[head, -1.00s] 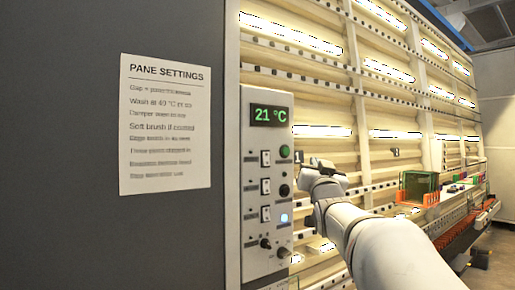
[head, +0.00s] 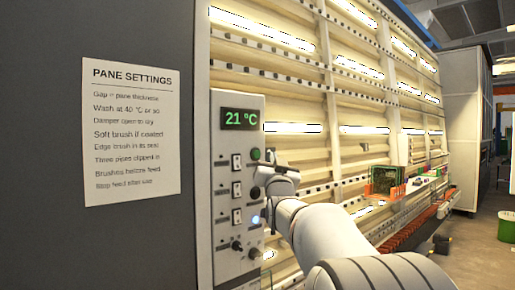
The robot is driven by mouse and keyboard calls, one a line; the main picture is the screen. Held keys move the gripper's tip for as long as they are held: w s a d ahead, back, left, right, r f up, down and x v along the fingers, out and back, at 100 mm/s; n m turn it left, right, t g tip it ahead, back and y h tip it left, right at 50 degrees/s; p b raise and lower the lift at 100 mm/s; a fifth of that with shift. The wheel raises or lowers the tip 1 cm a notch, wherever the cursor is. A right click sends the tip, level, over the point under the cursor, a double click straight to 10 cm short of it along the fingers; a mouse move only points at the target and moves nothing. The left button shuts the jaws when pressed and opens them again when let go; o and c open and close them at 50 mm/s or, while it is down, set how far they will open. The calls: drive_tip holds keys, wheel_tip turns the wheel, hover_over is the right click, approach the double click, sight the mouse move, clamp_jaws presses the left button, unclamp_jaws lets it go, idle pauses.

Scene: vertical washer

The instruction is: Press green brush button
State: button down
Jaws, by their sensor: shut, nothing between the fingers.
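The control panel (head: 238,255) is a pale upright plate with a green display reading 21 °C. A round green button (head: 255,154) sits at its upper right, beside a rocker switch. A darker round button (head: 255,192) is below it, and a blue-lit one (head: 256,220) is lower still. Button labels are not readable. My gripper (head: 262,176) is shut and empty. In the picture its tip lies at the panel's right edge, just below the green button and above the dark one. I cannot tell whether it touches the panel.
A paper sign headed PANE SETTINGS (head: 131,130) hangs on the dark wall at left. The washer's lit slatted frame (head: 300,85) runs back to the right. Two black knobs are low on the panel. Open floor lies at far right.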

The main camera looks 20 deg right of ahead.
sight(257, 154)
drive_tip(key=shift+w+a, duration=0.3)
drive_tip(key=shift+w, duration=0.5)
drive_tip(key=shift+w+a, duration=0.3)
drive_tip(key=shift+w, duration=0.45)
drive_tip(key=shift+w+b, duration=0.15)
drive_tip(key=shift+b, duration=0.2)
idle(0.6)
drive_tip(key=shift+w+a, duration=0.1)
drive_tip(key=shift+w, duration=0.2)
drive_tip(key=shift+w+a, duration=0.15)
drive_tip(key=shift+w, duration=0.2)
idle(0.7)
drive_tip(key=shift+b, duration=0.3)
drive_tip(key=shift+s+d+b, duration=0.3)
drive_tip(key=shift+s+b, duration=0.45)
drive_tip(key=shift+b, duration=0.1)
